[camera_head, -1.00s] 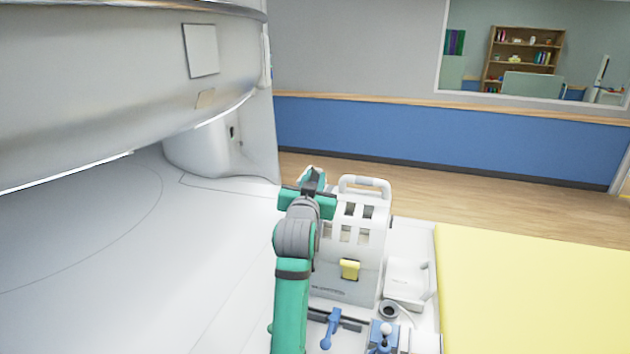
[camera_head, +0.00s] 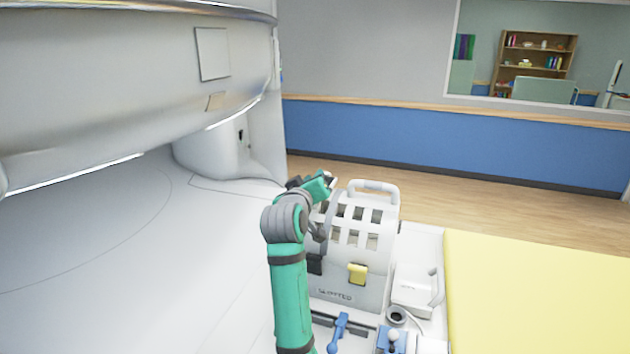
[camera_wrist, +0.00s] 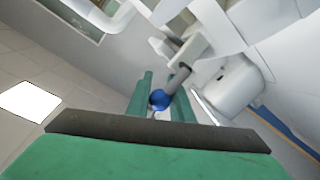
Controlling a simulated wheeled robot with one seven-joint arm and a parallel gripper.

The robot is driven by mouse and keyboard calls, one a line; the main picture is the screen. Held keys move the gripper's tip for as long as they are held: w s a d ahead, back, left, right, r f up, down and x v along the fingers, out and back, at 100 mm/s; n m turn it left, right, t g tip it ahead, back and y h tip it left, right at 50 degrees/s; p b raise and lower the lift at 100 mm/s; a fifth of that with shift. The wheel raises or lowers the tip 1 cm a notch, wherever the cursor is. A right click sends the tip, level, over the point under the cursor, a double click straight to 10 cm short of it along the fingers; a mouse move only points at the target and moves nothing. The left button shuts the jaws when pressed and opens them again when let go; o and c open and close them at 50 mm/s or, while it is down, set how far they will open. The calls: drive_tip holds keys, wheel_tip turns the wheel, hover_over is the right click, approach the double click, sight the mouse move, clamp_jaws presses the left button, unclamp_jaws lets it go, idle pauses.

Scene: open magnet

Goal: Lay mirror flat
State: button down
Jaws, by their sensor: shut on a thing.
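The white slotted coil housing (camera_head: 350,240) stands upright on the table in the head view, with a handle on top and a yellow latch (camera_head: 357,274) in front. My gripper (camera_head: 322,186) is at the housing's upper left. In the wrist view, my gripper's two green fingers (camera_wrist: 161,104) are closed around a small blue ball-shaped knob (camera_wrist: 159,99).
A white box with a handle (camera_head: 413,289), a ring-shaped part (camera_head: 397,316) and blue clamps (camera_head: 340,330) lie right of and before the housing. A yellow pad (camera_head: 540,300) is at the right. The large scanner body (camera_head: 130,80) overhangs the left.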

drive_tip(key=shift+d+f, duration=0.1)
drive_tip(key=shift+f, duration=0.05)
idle(0.4)
drive_tip(key=c, duration=1.6)
unclamp_jaws()
drive_tip(key=v, duration=1)
drive_tip(key=shift+s+a, duration=0.25)
drive_tip(key=shift+s, duration=0.05)
